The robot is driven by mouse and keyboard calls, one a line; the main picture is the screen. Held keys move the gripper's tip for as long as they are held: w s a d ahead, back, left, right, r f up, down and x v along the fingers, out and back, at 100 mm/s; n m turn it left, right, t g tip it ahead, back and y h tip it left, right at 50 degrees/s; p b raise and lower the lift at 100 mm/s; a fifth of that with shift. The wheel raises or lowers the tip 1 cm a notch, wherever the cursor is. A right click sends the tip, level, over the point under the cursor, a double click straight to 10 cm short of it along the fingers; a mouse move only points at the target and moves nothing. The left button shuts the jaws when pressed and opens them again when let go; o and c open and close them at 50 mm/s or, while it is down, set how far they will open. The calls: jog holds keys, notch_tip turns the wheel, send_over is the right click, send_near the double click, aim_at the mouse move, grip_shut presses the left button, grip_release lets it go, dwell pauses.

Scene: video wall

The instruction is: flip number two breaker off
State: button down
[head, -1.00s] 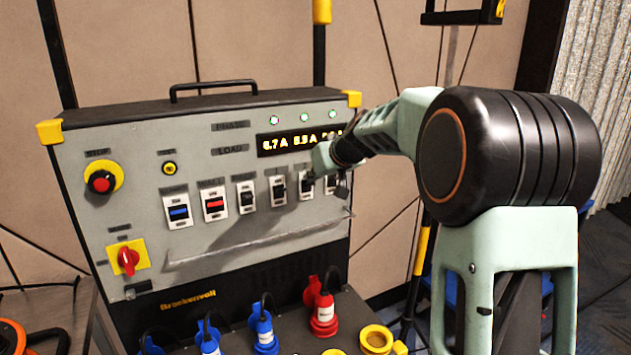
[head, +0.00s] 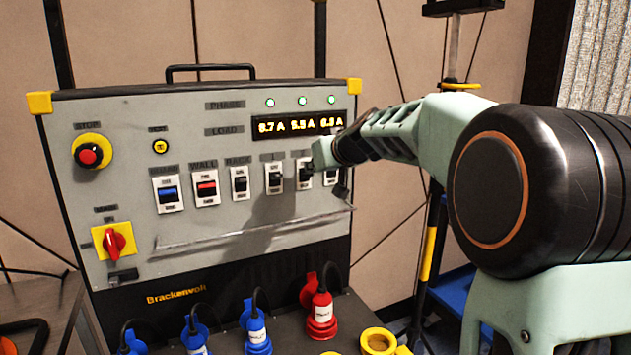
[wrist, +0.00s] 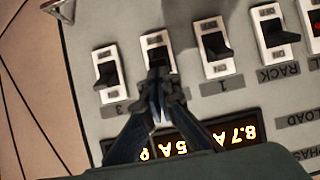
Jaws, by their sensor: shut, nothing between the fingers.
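Breaker two (head: 305,182) is a white plate with a black toggle, second from the right in the row on the grey panel. In the wrist view, which is upside down, breaker two (wrist: 153,40) stands between breaker three (wrist: 107,72) and breaker one (wrist: 214,45). My gripper (wrist: 160,75) is shut and empty. Its fingertips are at the toggle of breaker two and cover part of it; I cannot tell whether they touch. In the head view my gripper (head: 314,163) covers part of that breaker. The toggle's exact position is unclear.
A blue-toggle breaker (head: 168,194), a red-toggle breaker (head: 206,188) and the rack breaker (head: 240,184) sit to the left. The load display (head: 300,126) is above. A clear guard ledge (head: 250,232) juts out below. Plugs, including a red one (head: 321,315), stand in front.

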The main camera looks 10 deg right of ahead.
jog(key=shift+s+f+b, duration=0.1)
jog(key=shift+f+b, duration=0.35)
jog(key=shift+b, duration=0.5)
jog(key=b, duration=0.2)
jog(key=shift+s+f+b, duration=0.2)
jog(key=shift+f+b, duration=0.05)
jog(key=shift+b, duration=0.05)
jog(key=shift+r, duration=0.3)
jog(key=shift+r+p, duration=0.65)
notch_tip(320, 180, up, 4)
jog(key=s+p, duration=0.2)
jog(key=p, duration=0.1)
jog(key=s+d+f+b, duration=0.3)
jog(key=s, duration=0.6)
jog(key=shift+d+b, duration=0.35)
